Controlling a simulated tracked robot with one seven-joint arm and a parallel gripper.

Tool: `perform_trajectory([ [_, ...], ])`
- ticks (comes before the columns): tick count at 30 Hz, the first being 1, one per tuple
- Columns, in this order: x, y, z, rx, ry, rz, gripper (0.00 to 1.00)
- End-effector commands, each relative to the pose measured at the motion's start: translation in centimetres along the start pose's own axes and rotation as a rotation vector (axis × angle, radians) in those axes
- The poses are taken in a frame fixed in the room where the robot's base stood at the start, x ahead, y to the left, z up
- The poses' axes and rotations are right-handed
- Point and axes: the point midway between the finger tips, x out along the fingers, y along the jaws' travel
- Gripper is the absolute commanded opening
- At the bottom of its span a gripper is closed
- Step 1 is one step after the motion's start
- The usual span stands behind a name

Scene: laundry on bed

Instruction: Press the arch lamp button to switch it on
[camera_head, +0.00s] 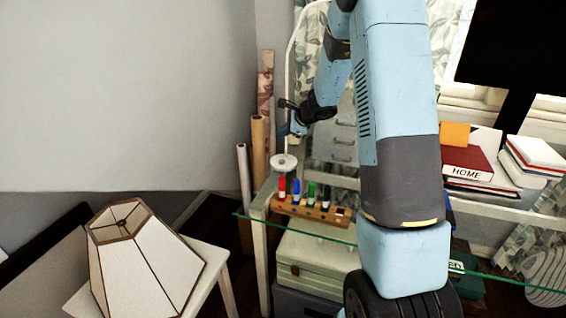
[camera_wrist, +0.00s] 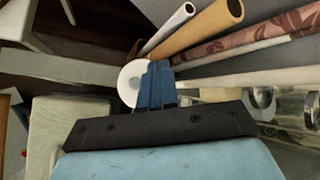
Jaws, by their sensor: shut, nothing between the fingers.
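The arch lamp has a round white base (camera_head: 283,162) at the desk's left corner, and its thin white stem curves up from there. The base also shows in the wrist view (camera_wrist: 129,84), partly covered by my fingers. I cannot make out a separate button on it. My gripper (camera_head: 297,128) is above the base in the head view, apart from it and slightly right. In the wrist view, my gripper's blue fingers (camera_wrist: 158,72) are shut together and empty, overlapping the base's right side. The wrist view does not show clear contact.
A wooden holder with several markers (camera_head: 310,208) stands just right of the base. Rolled tubes (camera_head: 259,135) lean in the corner behind. The glass edge (camera_head: 400,258) crosses the front. A lampshade (camera_head: 142,265) sits on a white stool at left. Books (camera_head: 467,163) lie at right.

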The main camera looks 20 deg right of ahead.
Motion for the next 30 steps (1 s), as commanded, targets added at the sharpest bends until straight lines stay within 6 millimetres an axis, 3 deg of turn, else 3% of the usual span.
perform_trajectory([
  [8, 0.6, 0.5, -0.5, 0.001, 0.0, 0.002, 0.0],
  [30, 5.8, 4.3, -4.3, 0.001, 0.001, 0.001, 0.0],
])
